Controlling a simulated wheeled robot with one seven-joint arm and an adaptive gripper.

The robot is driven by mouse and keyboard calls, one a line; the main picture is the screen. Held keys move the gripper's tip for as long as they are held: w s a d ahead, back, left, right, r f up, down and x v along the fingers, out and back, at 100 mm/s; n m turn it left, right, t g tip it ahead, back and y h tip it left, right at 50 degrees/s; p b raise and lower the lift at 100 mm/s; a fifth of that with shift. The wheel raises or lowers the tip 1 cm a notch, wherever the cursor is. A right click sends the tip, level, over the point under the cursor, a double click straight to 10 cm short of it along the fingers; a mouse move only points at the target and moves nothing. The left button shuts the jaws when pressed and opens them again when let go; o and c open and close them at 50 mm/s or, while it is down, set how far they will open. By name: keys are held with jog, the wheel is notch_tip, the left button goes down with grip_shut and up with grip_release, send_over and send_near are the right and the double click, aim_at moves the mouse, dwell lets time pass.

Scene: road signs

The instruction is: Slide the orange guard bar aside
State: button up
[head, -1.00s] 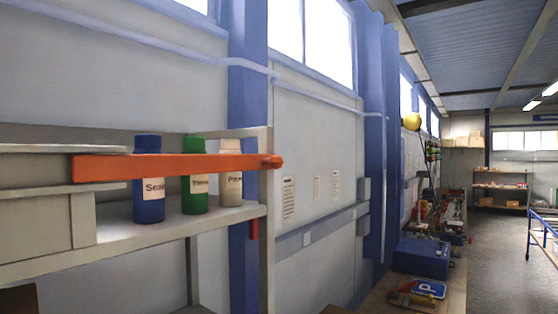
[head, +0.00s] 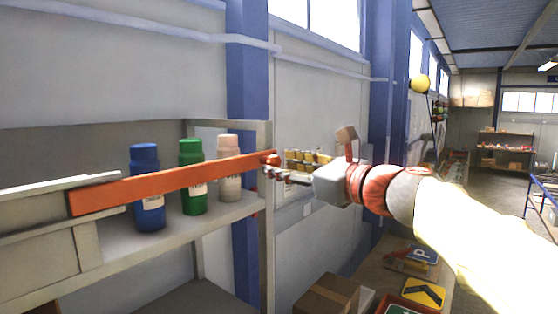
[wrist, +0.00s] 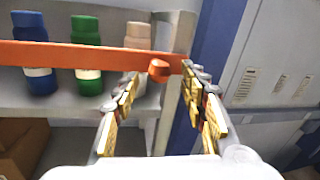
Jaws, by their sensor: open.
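The orange guard bar (head: 170,184) spans the front of a shelf, in front of several bottles. Its right end has a round orange knob at the shelf's right post. In the wrist view the bar (wrist: 70,56) crosses the upper left, and its knob (wrist: 159,69) lies ahead, between the lines of my two fingers. My gripper (head: 268,172) reaches in from the right, its fingertips close to the knob. In the wrist view my gripper (wrist: 160,88) is open, with one finger each side. Whether the fingers touch the bar I cannot tell.
A blue bottle (head: 146,160), a green bottle (head: 192,152) and a pale bottle (head: 229,148) stand on the shelf (head: 110,250) behind the bar. A cardboard box (head: 327,294) and road signs (head: 425,294) lie low at the right.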

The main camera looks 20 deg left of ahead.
jog(key=shift+x, duration=1.05)
jog(key=shift+c, duration=1.2)
grip_shut()
